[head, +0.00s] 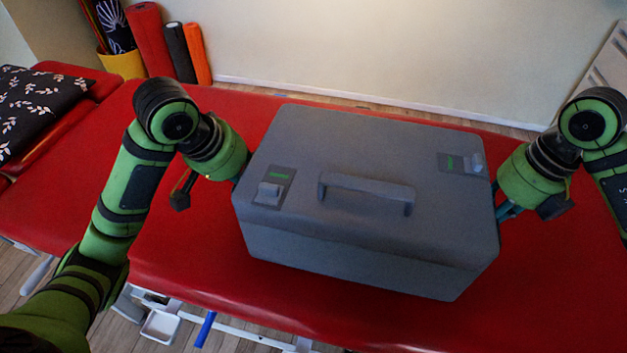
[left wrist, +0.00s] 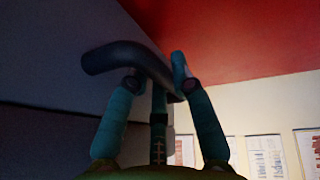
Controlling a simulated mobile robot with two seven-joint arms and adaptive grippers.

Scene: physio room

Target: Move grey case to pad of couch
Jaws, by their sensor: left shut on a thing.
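The grey case (head: 365,240), with a top handle and two latches, is upright over the red pad of the couch (head: 185,250). I cannot tell whether its base touches the pad. My left gripper (head: 236,178) is at the case's left end. In the left wrist view its fingers (left wrist: 157,82) are closed around a dark side handle (left wrist: 120,56) on the case (left wrist: 50,75). My right gripper (head: 500,208) is at the case's right end. Its fingertips are hidden behind the case edge, so their grip does not show.
A dark leaf-patterned pillow (head: 35,105) lies at the couch's left end. Rolled mats, red (head: 150,40), black (head: 180,52) and orange (head: 197,54), stand by the wall behind. Bare pad shows left and right of the case.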

